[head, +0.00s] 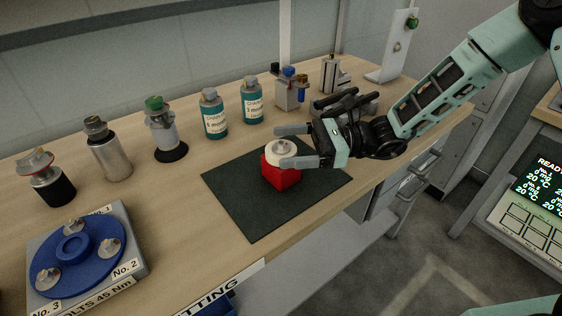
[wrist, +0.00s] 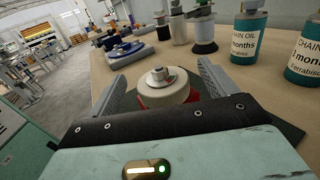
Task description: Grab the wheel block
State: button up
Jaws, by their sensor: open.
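The wheel block is a red block (head: 281,177) with a pale round wheel (head: 279,147) and a metal hub on top. It stands on a dark green mat (head: 238,205) on the wooden bench. My gripper (head: 282,147) is open and reaches in from the right, its two grey fingers at about wheel height, one on the far side and one on the near side. In the wrist view the wheel (wrist: 163,92) lies between the fingers, with gaps showing on both sides. Most of the red block is hidden there.
Two teal chain oil bottles (head: 213,117) and several metal fittings stand along the back of the bench (head: 195,185). A blue round fixture (head: 75,255) with numbered bolts sits at the front left. A display panel (head: 530,195) is at the right. The mat around the block is clear.

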jog(key=shift+a, duration=0.95)
grip_shut()
jog(key=shift+r, duration=0.15)
